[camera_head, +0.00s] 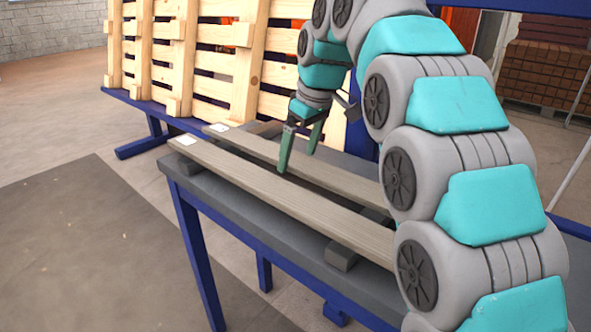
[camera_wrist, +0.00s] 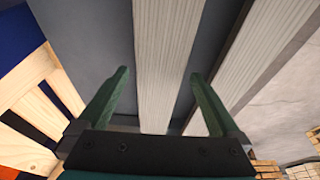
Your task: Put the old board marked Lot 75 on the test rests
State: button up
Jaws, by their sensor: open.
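Two long, weathered grey-brown boards lie roughly parallel. The near board (camera_head: 280,196) and the far board (camera_head: 345,187) each have a small white label at the left end, too small to read. They lie across dark supports (camera_head: 341,256) on a grey bench. My gripper (camera_head: 297,160) is open, pointing down over the far board. In the wrist view, my gripper's fingers (camera_wrist: 159,74) stand apart on either side of one board (camera_wrist: 165,50). The other board (camera_wrist: 258,60) runs outside the right finger. I cannot tell whether the fingers touch the board.
The grey bench (camera_head: 215,194) has blue legs. A pale wooden pallet (camera_head: 190,55) leans upright on a blue frame behind it. My arm covers the boards' right ends. The floor at left is clear.

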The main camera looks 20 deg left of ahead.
jog(key=shift+f, duration=0.15)
jog(key=shift+c, duration=0.2)
jog(key=c, duration=1.5)
grip_shut()
